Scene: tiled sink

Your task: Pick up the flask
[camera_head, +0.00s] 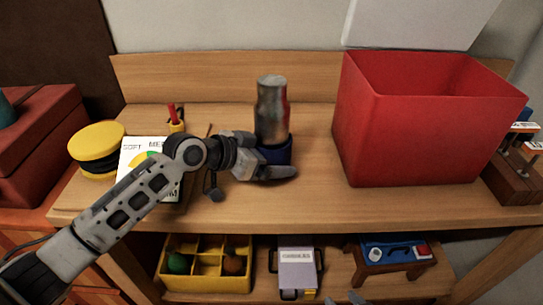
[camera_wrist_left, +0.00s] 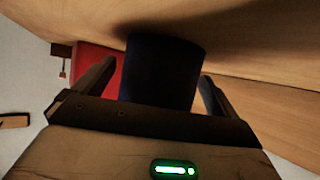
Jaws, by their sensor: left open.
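The flask (camera_head: 271,108) stands upright on the wooden bench top, silver metal above with a dark blue lower part. My left gripper (camera_head: 278,166) reaches it from the left and front, low at the blue part. In the left wrist view the dark blue part (camera_wrist_left: 162,72) fills the space between the two fingers of my left gripper (camera_wrist_left: 155,85), which are open on either side of it. I cannot tell if either finger touches it. Grey tips at the bottom edge of the head view seem to be my right gripper (camera_head: 344,299), mostly cut off.
A large red bin (camera_head: 400,140) stands right of the flask. A yellow divided tray (camera_head: 206,284) and a grey box (camera_head: 297,270) sit on the lower shelf.

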